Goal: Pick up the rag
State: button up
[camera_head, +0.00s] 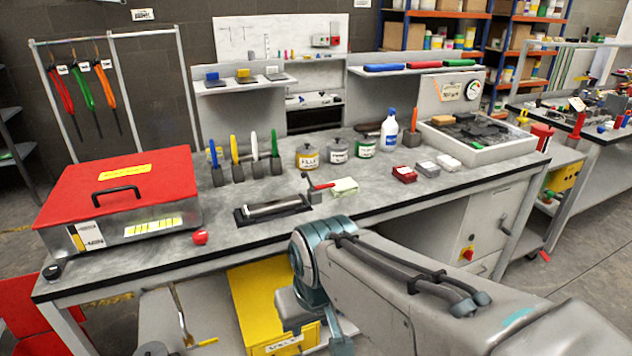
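A pale, greenish-white folded cloth (344,186), which looks like the rag, lies flat on the grey workbench top (262,204). It is near the middle of the bench, just right of a dark tray with a metal roller-like piece and a red-handled tool. My arm reaches in from the lower right, and its teal joint is in front of the bench's front edge, below and nearer than the cloth. My gripper's fingers do not show. Nothing visible touches the cloth.
The dark tray (272,208) and red-handled tool (318,187) crowd the cloth's left. Tins (307,157) stand behind it, and small blocks (404,174) lie to its right. A red-lidded box (120,190) fills the left end. Bare bench top lies in front of the cloth.

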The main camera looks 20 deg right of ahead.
aim_at(346, 187)
jog(key=z, duration=0.95)
jog(key=i, duration=1.35)
jog(key=u, duration=0.35)
